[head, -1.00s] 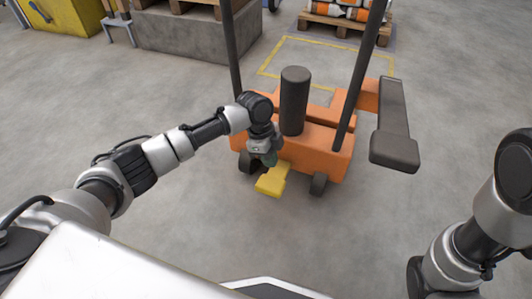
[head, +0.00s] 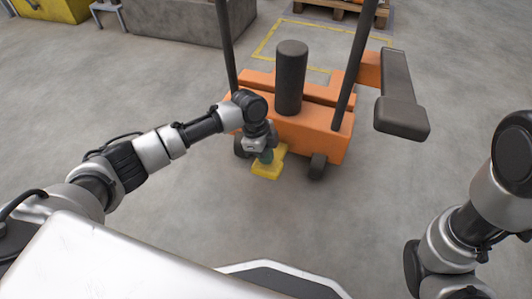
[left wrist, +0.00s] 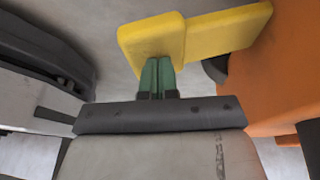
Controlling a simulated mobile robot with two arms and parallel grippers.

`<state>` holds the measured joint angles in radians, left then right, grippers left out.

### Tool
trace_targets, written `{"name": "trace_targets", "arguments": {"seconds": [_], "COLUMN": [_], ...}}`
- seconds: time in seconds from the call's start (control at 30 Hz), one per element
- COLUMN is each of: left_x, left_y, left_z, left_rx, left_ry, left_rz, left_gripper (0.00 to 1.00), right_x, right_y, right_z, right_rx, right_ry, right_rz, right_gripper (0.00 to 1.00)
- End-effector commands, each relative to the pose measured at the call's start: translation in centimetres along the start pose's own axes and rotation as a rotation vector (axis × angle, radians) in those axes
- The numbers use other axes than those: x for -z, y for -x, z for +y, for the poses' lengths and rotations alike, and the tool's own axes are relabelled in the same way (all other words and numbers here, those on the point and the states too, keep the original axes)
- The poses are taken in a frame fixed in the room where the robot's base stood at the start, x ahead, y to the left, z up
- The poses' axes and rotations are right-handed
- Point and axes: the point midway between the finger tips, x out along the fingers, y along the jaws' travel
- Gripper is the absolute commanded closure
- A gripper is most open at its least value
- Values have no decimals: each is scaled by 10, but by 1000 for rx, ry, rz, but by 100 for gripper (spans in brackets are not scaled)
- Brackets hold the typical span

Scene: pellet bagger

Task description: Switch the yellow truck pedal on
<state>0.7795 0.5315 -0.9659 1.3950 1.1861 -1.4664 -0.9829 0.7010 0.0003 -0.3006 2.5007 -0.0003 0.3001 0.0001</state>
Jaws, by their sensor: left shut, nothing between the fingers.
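The yellow pedal (head: 266,170) sticks out low from the front of the orange truck (head: 318,138) in the head view. In the left wrist view the yellow pedal (left wrist: 152,38) has a broad pad and an arm running right to the orange body (left wrist: 280,85). My left gripper (head: 267,156) is shut and empty, with its green fingertips (left wrist: 157,66) at the pad's edge, seemingly over or against it. I cannot tell whether they touch. My right arm (head: 470,225) shows at the right, but its gripper is out of view.
The truck has two dark uprights, a dark cylinder (head: 291,78) and a dark slab (head: 400,95) at its right. A yellow floor marking (head: 300,62) and a pallet (head: 345,14) lie behind. Grey floor is free at the front right.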

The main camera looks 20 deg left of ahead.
Motion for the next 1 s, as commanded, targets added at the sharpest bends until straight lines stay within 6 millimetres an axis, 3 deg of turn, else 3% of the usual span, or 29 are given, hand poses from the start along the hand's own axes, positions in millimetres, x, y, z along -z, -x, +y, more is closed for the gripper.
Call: {"name": "trace_targets", "arguments": {"seconds": [0.27, 0.53, 0.8, 1.0], "left_x": [-3, -12, -19, -23], "left_y": [-11, -42, -68, -79], "left_z": [11, 19, 21, 19], "left_rx": [107, 304, 471, 467], "left_ry": [-33, -92, -143, -139], "left_rz": [-3, -9, -14, -14], "left_gripper": [100, 100, 100, 100], "right_x": [-9, -16, -26, -25], "right_y": [-25, -46, -34, -34], "right_z": [5, 9, 12, 12], "right_rx": [0, 1, -14, -14], "right_ry": [0, 0, -4, -4], "right_rz": [-1, 3, -40, -37], "right_gripper": [100, 100, 100, 100]}}
